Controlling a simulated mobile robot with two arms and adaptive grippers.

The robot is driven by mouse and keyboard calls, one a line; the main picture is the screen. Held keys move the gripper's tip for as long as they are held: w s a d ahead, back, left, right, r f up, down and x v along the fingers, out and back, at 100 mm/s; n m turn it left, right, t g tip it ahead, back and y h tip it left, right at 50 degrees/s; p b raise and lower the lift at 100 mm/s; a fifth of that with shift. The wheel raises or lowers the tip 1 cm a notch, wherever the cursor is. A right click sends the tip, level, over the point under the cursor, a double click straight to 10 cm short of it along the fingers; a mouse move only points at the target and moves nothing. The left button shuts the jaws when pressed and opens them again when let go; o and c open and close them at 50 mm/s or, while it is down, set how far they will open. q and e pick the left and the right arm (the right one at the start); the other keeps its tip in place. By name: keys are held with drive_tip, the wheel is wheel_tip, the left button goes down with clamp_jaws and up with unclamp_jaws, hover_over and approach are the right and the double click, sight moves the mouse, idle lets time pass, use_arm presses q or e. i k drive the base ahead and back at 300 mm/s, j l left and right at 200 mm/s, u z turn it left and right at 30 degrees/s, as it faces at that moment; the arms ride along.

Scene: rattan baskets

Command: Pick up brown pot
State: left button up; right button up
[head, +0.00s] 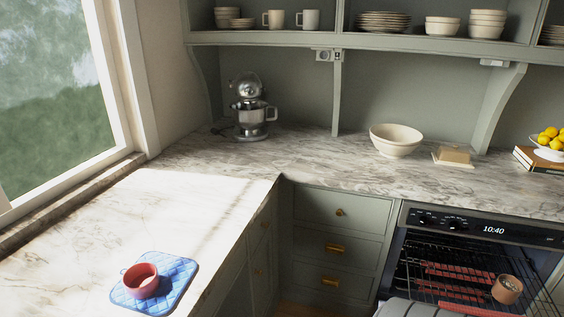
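A small brown pot (507,289) sits on the wire oven rack (459,277) at the lower right of the head view. A reddish pot or mug (141,281) stands upright on a blue quilted pad (178,273) on the left counter. Neither of my grippers is in view.
The marble counter (210,205) has wide free room. Shelves hang above.

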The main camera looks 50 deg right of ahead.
sight(506, 290)
drive_tip(key=z, duration=3.35)
